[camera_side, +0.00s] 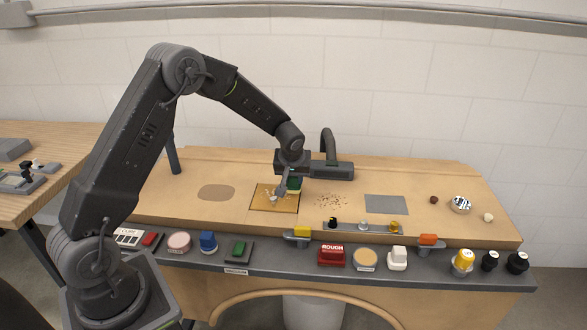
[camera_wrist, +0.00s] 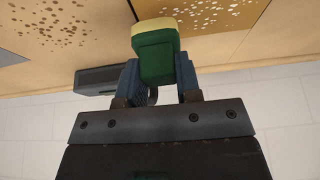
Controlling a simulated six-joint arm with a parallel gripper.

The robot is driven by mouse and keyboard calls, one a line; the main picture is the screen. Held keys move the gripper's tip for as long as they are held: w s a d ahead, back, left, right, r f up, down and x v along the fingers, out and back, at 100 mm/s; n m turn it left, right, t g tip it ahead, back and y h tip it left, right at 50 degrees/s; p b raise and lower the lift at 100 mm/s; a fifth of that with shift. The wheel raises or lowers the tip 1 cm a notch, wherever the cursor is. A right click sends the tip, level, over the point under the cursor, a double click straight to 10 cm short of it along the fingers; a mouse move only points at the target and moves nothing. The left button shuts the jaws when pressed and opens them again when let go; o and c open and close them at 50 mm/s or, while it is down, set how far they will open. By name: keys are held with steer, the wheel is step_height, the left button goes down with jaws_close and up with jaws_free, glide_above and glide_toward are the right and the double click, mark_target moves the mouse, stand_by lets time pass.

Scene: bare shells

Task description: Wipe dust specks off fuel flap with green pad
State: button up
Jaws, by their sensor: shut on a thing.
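The fuel flap (camera_side: 259,203) looks like the square golden-brown panel set in the wooden bench top, with pale specks (camera_side: 272,197) near its middle. It also shows at the top of the wrist view (camera_wrist: 228,36), with many pale specks (camera_wrist: 205,12). My gripper (camera_side: 289,182) is at the flap's far right part. It is shut on the green pad (camera_wrist: 155,58), a dark green block with a pale yellow end (camera_wrist: 153,26). The yellow end points toward the panel; I cannot tell whether it touches. The fingers partly hide the pad in the side view.
Dark specks (camera_side: 330,201) lie right of the flap, with a grey square (camera_side: 385,204) farther right. A brown oval (camera_side: 216,192) is to the left. Small knobs (camera_side: 363,225) stand near the front edge. A grey front shelf (camera_side: 290,262) holds several coloured blocks and jars.

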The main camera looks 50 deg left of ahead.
steer(key=shift+f, duration=0.7)
steer(key=shift+s+a+f, duration=0.15)
steer(key=shift+a, duration=0.05)
steer(key=shift+c, duration=0.3)
steer(key=shift+s+a+f, duration=0.1)
steer(key=shift+s+a, duration=3.15)
steer(key=shift+s, duration=0.05)
steer(key=shift+w+d, duration=3.5)
steer(key=shift+d, duration=0.05)
steer(key=shift+a+r, duration=0.1)
steer(key=shift+r, duration=4.05)
